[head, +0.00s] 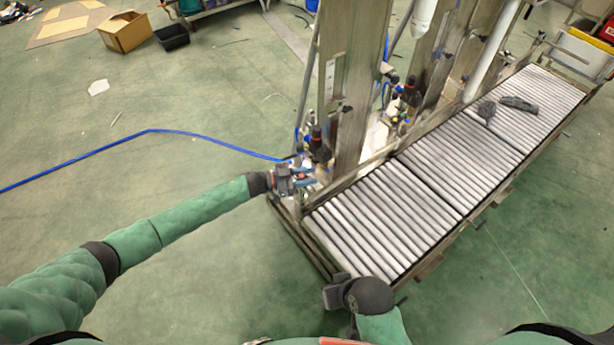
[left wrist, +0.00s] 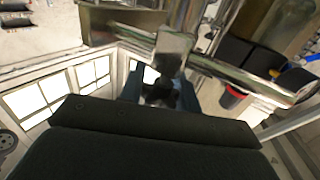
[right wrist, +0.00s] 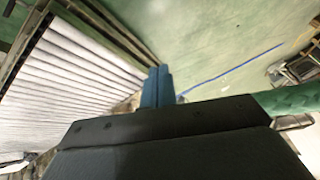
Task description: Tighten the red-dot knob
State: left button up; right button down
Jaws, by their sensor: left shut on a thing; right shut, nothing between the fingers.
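My left gripper (head: 306,180) reaches the near-left end of the post-and-roller machine. In the left wrist view its blue fingers (left wrist: 160,88) are shut on a small dark knob-like part (left wrist: 158,93) below a grey metal block (left wrist: 174,48). I cannot make out a red dot on that part, as the fingers cover its sides. A black unit with a red top (head: 317,142) stands just above the gripper in the head view. My right gripper is low in the head view, and in the right wrist view its blue fingers (right wrist: 157,86) are shut together and empty.
A roller conveyor (head: 380,222) runs up to the right, with dark items (head: 518,104) on its far part. A tall post (head: 358,85) rises behind my left gripper. A blue hose (head: 150,131) lies on the green floor. The left floor is mostly open.

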pick_arm(q)
jog(key=m+g+b, duration=0.1)
jog(key=g, duration=0.2)
jog(key=m+g+b, duration=0.2)
jog(key=shift+s+f+m+g, duration=0.15)
jog(key=shift+m+g, duration=0.15)
jog(key=shift+g, duration=0.1)
jog(key=shift+s+a+m+g+y+b, duration=0.15)
jog(key=shift+m+g+y+b, duration=0.3)
jog(key=shift+m+g+b, duration=0.6)
jog(key=shift+s+d+m+g+y+b, duration=0.1)
jog(key=shift+s+m+g+y+b, duration=0.1)
jog(key=shift+m+g+y+b, duration=0.85)
jog(key=shift+s+a+m+g+h+b, duration=0.15)
jog(key=shift+m+g+b, duration=0.45)
jog(key=shift+g, duration=0.9)
pick_arm(e)
notch_tip(320, 180, down, 31)
jog(key=t, duration=0.3)
jog(key=shift+a+m, duration=0.4)
jog(key=shift+a, duration=0.05)
jog(key=shift+f, duration=0.1)
pick_arm(q)
jog(key=shift+s+r, duration=0.1)
jog(key=shift+r, duration=0.1)
jog(key=o, duration=1)
